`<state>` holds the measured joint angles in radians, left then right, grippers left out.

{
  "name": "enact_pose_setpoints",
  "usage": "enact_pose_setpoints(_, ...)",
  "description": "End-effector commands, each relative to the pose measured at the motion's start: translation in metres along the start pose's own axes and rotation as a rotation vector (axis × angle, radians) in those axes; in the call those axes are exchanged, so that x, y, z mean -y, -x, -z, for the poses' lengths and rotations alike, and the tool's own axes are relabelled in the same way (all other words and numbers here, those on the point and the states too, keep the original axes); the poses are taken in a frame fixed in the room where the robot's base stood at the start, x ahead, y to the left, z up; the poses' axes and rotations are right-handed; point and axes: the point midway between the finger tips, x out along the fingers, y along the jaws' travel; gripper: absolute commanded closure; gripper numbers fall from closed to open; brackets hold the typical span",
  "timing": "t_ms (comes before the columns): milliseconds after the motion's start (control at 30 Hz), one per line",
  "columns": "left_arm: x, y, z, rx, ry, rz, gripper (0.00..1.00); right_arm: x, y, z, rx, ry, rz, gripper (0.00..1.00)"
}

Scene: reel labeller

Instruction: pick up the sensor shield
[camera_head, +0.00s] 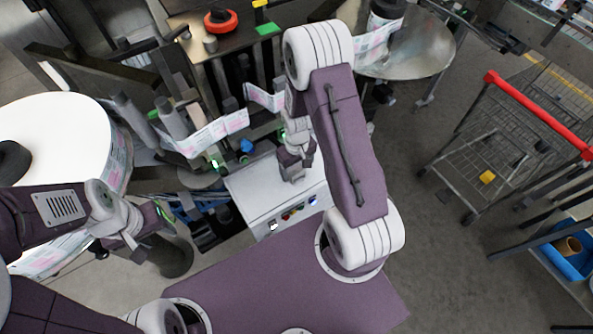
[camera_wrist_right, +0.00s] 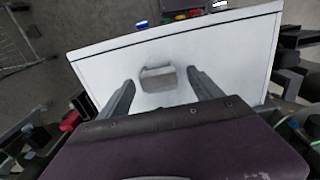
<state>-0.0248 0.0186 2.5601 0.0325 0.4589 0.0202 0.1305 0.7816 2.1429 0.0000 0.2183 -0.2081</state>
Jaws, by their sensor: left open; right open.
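A small grey block, which looks like the sensor shield (camera_wrist_right: 157,80), sits on the white top of a control box (camera_wrist_right: 232,50) in the right wrist view. My right gripper (camera_wrist_right: 161,79) is open, with one finger on either side of the block and a gap to each. In the head view my right gripper (camera_head: 292,174) points down over the control box (camera_head: 248,195), and I cannot clearly tell the block from the gripper there. My left gripper (camera_head: 122,250) is open and empty at the left, away from the box.
Coloured buttons (camera_head: 292,214) line the box's front face. A large white label reel (camera_head: 55,140) stands at the left, and a label strip (camera_head: 215,132) runs behind the box. A metal disc (camera_head: 415,50) is at the back. A red-handled cart (camera_head: 505,140) stands right, with bare floor between.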

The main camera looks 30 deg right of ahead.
Motion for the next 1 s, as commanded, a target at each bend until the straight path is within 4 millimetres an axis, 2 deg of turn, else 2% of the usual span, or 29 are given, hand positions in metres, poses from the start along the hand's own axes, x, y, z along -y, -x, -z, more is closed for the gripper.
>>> enact_pose_setpoints(133, 0.0, 0.005, 0.0, 0.0, 0.0, 0.0, 0.55, 0.0, -0.016, -0.001, 0.002, 0.001, 0.0, 0.25)
enact_pose_setpoints(367, 0.0, 0.004, 0.0, 0.0, 0.0, 0.0, 0.55, 0.0, -0.018, 0.0, -0.002, 0.001, 0.0, 0.25)
enact_pose_setpoints(633, 0.0, 0.004, 0.0, 0.0, 0.0, 0.0, 0.55, 0.0, -0.018, 0.0, -0.001, 0.001, 0.0, 1.0)
enact_pose_setpoints(867, 0.0, 0.003, 0.0, 0.0, 0.0, 0.0, 0.55, 0.0, -0.017, 0.001, -0.002, 0.001, 0.0, 1.0)
enact_pose_setpoints(1000, 0.0, 0.0, 0.0, 0.0, 0.0, 0.0, 0.55, 0.0, -0.01, 0.002, -0.005, 0.001, -0.001, 1.0)
